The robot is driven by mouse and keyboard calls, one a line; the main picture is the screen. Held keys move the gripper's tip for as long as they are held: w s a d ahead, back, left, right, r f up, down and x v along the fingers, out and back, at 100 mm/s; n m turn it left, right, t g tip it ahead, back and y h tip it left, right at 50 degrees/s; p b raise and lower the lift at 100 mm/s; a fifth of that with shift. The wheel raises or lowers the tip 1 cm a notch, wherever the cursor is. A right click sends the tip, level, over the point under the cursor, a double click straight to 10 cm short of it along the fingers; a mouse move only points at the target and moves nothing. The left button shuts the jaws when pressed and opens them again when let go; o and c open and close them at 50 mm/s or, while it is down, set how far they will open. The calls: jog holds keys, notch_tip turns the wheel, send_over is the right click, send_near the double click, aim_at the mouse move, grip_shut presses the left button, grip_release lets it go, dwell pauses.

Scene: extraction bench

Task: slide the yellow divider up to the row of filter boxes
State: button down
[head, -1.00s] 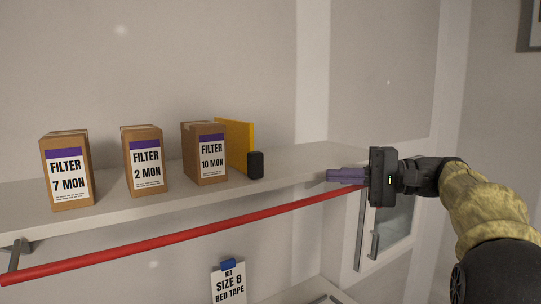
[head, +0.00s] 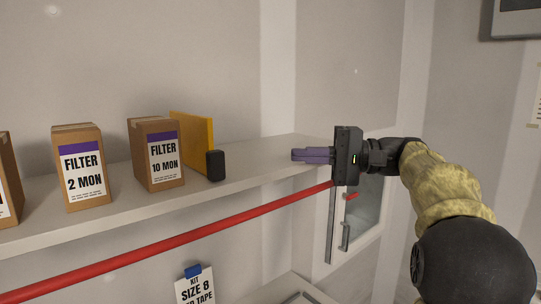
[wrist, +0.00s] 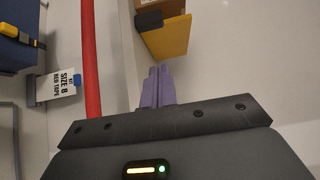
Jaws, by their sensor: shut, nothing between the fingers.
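The yellow divider (head: 196,128) stands upright on the shelf, just right of the nearest filter box, marked 10 MON (head: 157,155). A black block (head: 215,166) is at its front edge. Any gap between divider and box is hard to judge. The 2 MON box (head: 82,168) stands farther left, and another box (head: 8,178) is cut off by the picture edge. My gripper (head: 294,155) has purple fingers, shut and empty, pointing left, right of the divider and apart from it. In the wrist view, the divider (wrist: 168,38) lies ahead of the fingertips (wrist: 158,70).
A red bar (head: 200,237) runs along below the front of the shelf (head: 245,172). The shelf between the divider and my fingers is bare. A cabinet with a glass door (head: 366,212) stands behind my gripper.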

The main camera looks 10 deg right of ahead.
jog(key=a+p, duration=0.1)
jog(key=a, duration=0.2)
jog(key=w+a+p, duration=0.1)
jog(key=a, duration=0.2)
jog(key=w+a+p, duration=0.1)
jog(key=a+p, duration=0.1)
jog(key=a, duration=0.1)
jog(key=shift+w+a+r, duration=0.1)
jog(key=shift+r, duration=0.05)
jog(key=s+a, duration=0.1)
jog(key=a+p, duration=0.1)
jog(key=shift+s+a, duration=0.3)
jog(key=shift+s, duration=0.1)
jog(key=shift+s+a, duration=0.25)
jog(key=shift+a, duration=0.1)
jog(key=shift+w+f, duration=0.1)
jog(key=shift+f, duration=0.1)
